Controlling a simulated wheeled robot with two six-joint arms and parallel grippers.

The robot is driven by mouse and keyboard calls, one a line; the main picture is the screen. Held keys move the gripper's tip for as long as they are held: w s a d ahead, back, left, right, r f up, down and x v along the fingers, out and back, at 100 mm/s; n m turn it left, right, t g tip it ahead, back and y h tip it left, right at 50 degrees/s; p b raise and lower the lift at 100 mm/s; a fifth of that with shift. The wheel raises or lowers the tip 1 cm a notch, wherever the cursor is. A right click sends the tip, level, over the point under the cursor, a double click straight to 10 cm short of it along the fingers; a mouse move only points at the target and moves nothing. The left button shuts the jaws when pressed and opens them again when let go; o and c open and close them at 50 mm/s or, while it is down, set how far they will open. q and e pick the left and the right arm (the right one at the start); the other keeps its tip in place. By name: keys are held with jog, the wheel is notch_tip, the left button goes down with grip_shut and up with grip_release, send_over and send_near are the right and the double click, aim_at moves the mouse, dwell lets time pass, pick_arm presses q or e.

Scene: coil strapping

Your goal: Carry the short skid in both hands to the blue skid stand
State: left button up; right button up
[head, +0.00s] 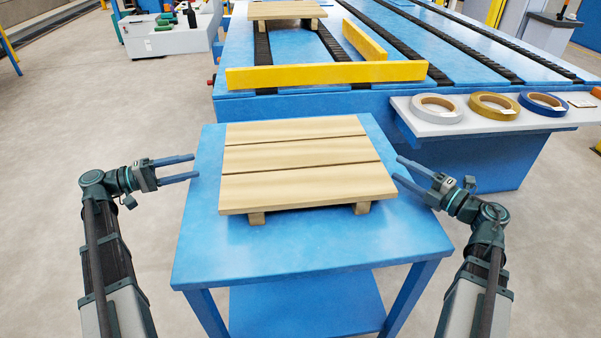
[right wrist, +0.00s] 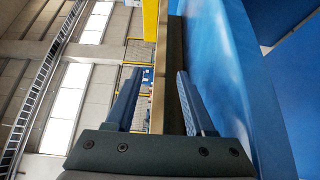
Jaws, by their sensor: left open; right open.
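A short wooden skid (head: 300,162) of pale planks on small feet lies flat on a blue stand (head: 300,258) in front of me. My left gripper (head: 196,167) is open and empty, left of the skid, its fingers pointing at the skid's left edge with a small gap. My right gripper (head: 397,167) is open at the skid's right edge, fingers pointing inward. In the right wrist view, the skid's edge (right wrist: 159,85) shows as a narrow tan strip between the open fingers (right wrist: 160,72). I cannot tell whether they touch it.
Behind the stand is a large blue bench (head: 330,98) with black roller tracks and a yellow rail (head: 326,76). Another wooden skid (head: 287,10) is at its far end. A side shelf (head: 440,128) carries three strapping rolls. Floor is clear left of the stand.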

jog(key=shift+v, duration=1.4)
pick_arm(q)
notch_tip(320, 180, up, 7)
jog(key=p, duration=0.7)
pick_arm(e)
notch_tip(320, 180, up, 7)
pick_arm(q)
jog(key=shift+r, duration=0.1)
pick_arm(e)
jog(key=shift+r, duration=0.15)
pick_arm(q)
notch_tip(320, 180, up, 7)
jog(key=p, duration=0.7)
pick_arm(e)
notch_tip(320, 180, up, 7)
